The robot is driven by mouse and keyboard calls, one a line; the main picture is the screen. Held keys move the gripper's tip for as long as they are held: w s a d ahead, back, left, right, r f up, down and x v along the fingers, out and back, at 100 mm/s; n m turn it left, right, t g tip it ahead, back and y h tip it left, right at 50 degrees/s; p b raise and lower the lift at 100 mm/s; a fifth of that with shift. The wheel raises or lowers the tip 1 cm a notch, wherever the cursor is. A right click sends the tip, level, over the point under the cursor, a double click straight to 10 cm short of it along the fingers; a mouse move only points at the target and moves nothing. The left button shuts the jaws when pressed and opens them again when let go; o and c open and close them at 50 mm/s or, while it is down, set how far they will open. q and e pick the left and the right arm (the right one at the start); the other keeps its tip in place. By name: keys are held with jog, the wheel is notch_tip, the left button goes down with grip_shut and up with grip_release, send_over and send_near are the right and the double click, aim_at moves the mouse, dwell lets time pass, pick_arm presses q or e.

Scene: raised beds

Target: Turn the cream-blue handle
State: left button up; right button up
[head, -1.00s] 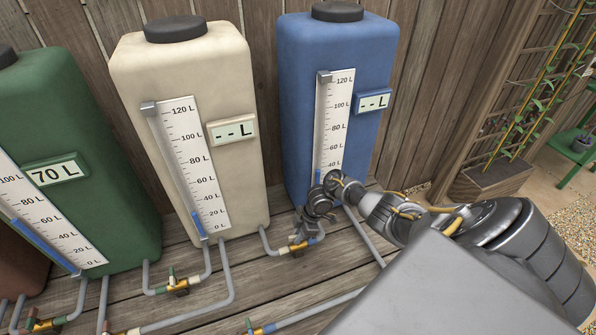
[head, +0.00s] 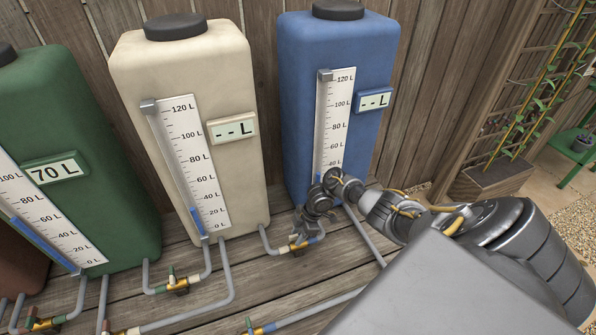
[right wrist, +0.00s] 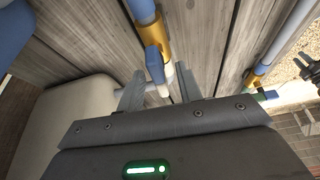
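The cream-blue valve (head: 298,246) sits low on the pipe between the cream tank (head: 186,75) and the blue tank (head: 335,60), with a cream band on one side and a blue band on the other. In the right wrist view its blue handle (right wrist: 154,64) stands out beside the brass body. My right gripper (head: 303,230) is just above this valve. In the right wrist view the right gripper (right wrist: 160,72) is open, its two fingers apart, one on each side of the handle. Contact cannot be told. My left gripper is not in view.
A green tank (head: 75,150) reading 70 L stands at left. The cream and blue tanks' displays show dashes. Other valves, one on the cream tank's pipe (head: 178,285) and one with a blue band in front (head: 262,329), lie nearby. A wooden fence (head: 440,75) closes the back.

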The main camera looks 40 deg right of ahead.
jog(key=p+v, duration=0.1)
jog(key=v, duration=0.9)
jog(key=shift+d+r, duration=0.2)
jog(key=shift+r, duration=0.1)
